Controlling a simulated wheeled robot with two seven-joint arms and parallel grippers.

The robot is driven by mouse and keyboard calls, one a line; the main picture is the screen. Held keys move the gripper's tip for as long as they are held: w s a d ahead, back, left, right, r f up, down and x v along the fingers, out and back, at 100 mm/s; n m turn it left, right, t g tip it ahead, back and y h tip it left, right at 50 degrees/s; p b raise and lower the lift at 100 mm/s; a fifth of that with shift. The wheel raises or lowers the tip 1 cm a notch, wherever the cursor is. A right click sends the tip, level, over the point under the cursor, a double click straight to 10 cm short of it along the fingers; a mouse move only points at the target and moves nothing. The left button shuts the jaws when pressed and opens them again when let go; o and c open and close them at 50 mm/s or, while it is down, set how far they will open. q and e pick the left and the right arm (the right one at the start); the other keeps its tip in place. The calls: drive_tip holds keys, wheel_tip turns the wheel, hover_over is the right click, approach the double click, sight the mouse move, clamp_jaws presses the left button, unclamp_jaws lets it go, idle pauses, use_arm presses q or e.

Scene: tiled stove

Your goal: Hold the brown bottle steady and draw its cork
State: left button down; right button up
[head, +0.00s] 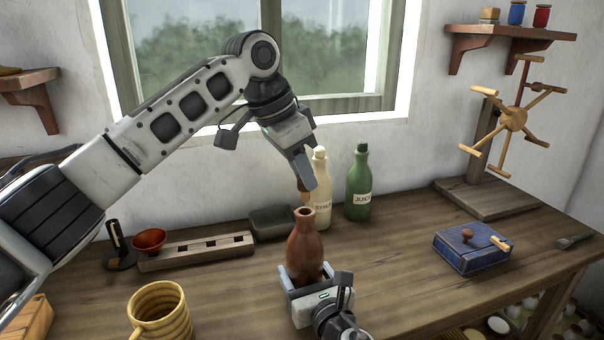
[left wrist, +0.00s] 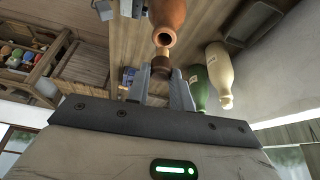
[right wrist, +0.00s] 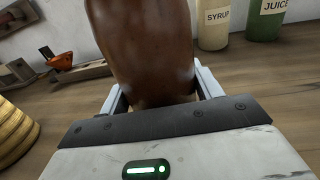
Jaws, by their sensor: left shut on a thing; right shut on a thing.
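The brown bottle (head: 303,250) stands upright on the workbench, its dark open mouth facing up. My right gripper (head: 304,277) is shut around its lower body; the right wrist view shows the bottle (right wrist: 145,50) between the two fingers (right wrist: 160,95). My left gripper (head: 306,178) is above the bottle, pointing down, shut on the cork (left wrist: 162,58). The cork is clear of the bottle's mouth, just above it. In the head view the fingers hide most of the cork (head: 304,196). The left wrist view also shows the bottle (left wrist: 168,14) with its open mouth.
A cream syrup bottle (head: 320,190) and a green juice bottle (head: 359,183) stand close behind. A ribbed yellow mug (head: 160,312) is front left, a slotted wooden rack (head: 197,252) behind it. A blue box (head: 470,250) lies right. The bench between bottle and box is clear.

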use_arm(q)
drive_tip(key=shift+r, duration=2)
use_arm(e)
drive_tip(key=o, duration=1.5)
